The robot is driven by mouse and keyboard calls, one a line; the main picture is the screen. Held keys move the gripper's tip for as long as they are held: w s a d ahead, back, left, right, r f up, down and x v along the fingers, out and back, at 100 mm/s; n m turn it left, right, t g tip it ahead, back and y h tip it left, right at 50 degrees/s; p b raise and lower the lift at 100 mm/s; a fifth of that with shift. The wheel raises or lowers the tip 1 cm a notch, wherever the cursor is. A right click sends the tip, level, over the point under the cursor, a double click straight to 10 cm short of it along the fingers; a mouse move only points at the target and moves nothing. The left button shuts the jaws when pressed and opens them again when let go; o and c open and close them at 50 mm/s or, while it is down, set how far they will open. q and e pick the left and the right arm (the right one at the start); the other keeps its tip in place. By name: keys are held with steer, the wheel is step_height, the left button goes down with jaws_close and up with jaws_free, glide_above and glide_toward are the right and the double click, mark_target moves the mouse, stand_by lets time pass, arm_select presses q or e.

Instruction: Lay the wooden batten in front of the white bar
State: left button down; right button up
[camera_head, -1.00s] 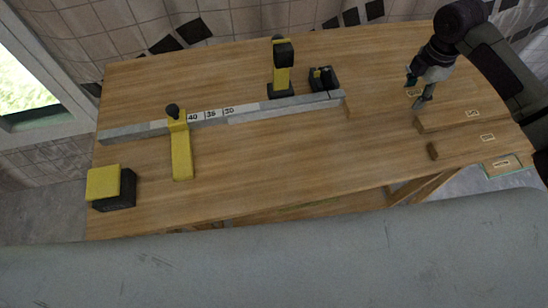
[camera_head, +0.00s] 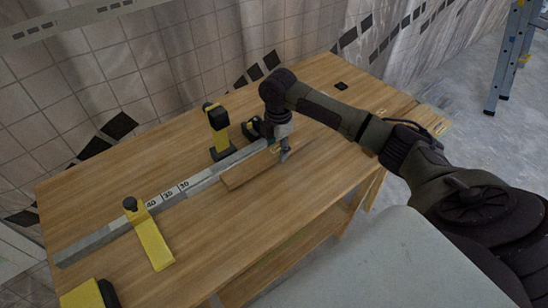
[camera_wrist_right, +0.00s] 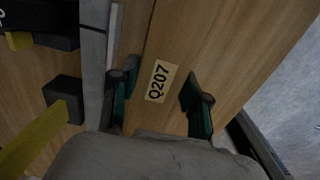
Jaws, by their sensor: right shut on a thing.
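The wooden batten (camera_head: 245,171) lies along the near side of the right part of the white bar (camera_head: 205,180), roughly in line with it. I cannot tell whether it touches the table or hangs just above it. My right gripper (camera_head: 284,154) is shut on the batten near its right end. In the right wrist view the batten (camera_wrist_right: 172,45), with a "Q207" label, runs between the two fingers (camera_wrist_right: 160,100). The bar (camera_wrist_right: 94,65) shows to its left there. The bar carries number marks at its middle. My left gripper is not in view.
A yellow arm with a black knob (camera_head: 152,240) crosses the bar's left part. A yellow-and-black tool (camera_head: 217,132) stands behind the bar. A yellow-and-black block (camera_head: 88,294) sits at the near left. The table (camera_head: 220,235) is clear in front of the batten. A ladder (camera_head: 508,60) stands far right.

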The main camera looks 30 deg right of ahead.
mark_target(274, 167)
steer(key=shift+a+f, duration=0.45)
steer(key=shift+a, duration=0.1)
step_height(274, 167, down, 3)
steer(key=shift+f+p, duration=0.15)
steer(key=shift+p, duration=0.2)
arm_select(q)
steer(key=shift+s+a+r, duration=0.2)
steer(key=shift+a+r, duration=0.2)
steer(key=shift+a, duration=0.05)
arm_select(e)
steer(key=shift+f, duration=0.25)
steer(key=shift+f, duration=0.15)
steer(key=o, duration=1.3)
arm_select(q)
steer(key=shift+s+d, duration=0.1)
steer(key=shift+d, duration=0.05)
arm_select(e)
step_height(274, 167, up, 12)
steer(key=shift+r+b, duration=0.2)
steer(key=shift+b, duration=0.2)
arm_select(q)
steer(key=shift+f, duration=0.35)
